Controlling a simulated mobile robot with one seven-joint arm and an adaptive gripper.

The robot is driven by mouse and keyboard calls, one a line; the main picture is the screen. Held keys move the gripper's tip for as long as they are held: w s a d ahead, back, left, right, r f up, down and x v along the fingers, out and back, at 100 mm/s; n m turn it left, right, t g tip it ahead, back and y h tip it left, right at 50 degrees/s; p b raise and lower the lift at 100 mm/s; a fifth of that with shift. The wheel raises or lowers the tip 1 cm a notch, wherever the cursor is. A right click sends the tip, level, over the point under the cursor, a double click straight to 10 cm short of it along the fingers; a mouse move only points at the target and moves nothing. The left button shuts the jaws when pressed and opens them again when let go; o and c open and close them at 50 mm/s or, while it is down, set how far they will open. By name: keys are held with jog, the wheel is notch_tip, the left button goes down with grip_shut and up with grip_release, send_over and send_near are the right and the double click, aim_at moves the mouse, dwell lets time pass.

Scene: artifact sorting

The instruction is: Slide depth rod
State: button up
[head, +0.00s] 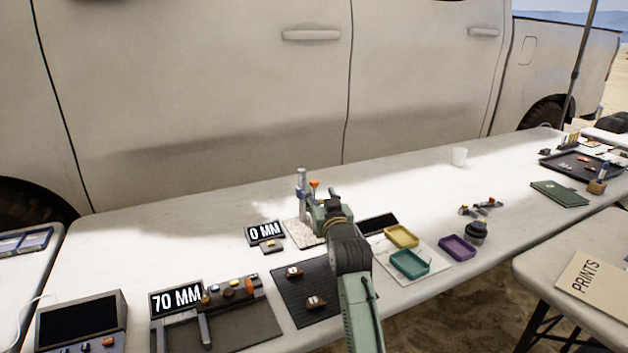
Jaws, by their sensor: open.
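A small upright gauge stand with a grey post (302,182) and an orange knob (314,183) stands on a pale speckled block near the table's middle. A display reading "0 MM" (265,232) is to its left. My gripper (318,212) is at the stand, just right of the post, and is open. The arm and gripper body hide part of the stand, and I cannot tell whether the fingers touch it. A depth rod is not clearly distinguishable. A caliper-like device (203,328) lies at the front left, beside a display reading "70 MM" (176,299).
A dark mat (290,300) with two small tagged pieces lies left of my arm. Yellow (401,236), teal (409,264) and purple (457,248) trays are to the right. The truck (200,100) borders the table's far side.

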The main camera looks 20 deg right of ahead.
aim_at(316, 184)
jog(key=w, duration=0.2)
jog(key=w+d+p, duration=0.1)
jog(key=w, duration=0.2)
jog(key=w+p, duration=0.1)
jog(key=w, duration=0.2)
jog(key=shift+d, duration=0.25)
jog(key=shift+s, duration=0.1)
grip_shut()
dwell(0.4)
